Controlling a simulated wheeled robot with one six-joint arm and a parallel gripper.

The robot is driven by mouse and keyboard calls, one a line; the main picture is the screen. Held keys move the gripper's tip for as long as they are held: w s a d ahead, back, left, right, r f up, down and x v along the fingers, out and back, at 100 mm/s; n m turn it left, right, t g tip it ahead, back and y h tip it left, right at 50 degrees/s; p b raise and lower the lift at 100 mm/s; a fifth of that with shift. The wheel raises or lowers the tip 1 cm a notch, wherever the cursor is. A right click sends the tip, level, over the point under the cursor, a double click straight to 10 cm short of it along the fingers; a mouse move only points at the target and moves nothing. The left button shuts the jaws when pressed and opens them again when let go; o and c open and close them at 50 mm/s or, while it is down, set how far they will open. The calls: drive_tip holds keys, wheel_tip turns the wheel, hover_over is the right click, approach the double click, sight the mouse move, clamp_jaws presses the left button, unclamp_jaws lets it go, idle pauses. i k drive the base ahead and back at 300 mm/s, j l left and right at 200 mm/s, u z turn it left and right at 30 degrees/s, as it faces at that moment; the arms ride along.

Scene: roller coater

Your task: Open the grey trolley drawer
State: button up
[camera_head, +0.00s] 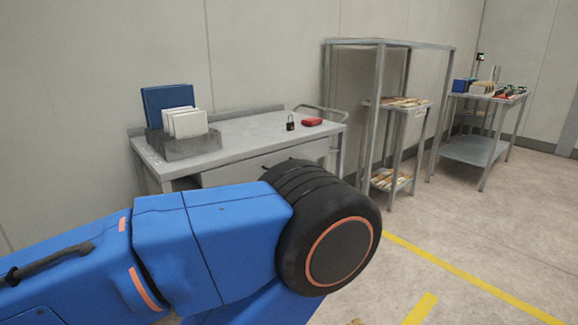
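A grey trolley (250,137) stands against the wall at left centre, with a push handle (322,110) at its right end. A pale grey panel, which looks like the drawer front (232,174), shows under the top. My gripper is out of view; only blue arm links and a black joint show in front of the trolley.
On the trolley top are a grey holder (180,146) with white plates and a blue one, a dark padlock (290,122) and a red item (312,121). A grey shelf rack (378,90) and a loaded table (470,150) stand right. Floor at right is clear, with yellow lines.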

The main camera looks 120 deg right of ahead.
sight(249, 170)
drive_tip(key=z, duration=3.8)
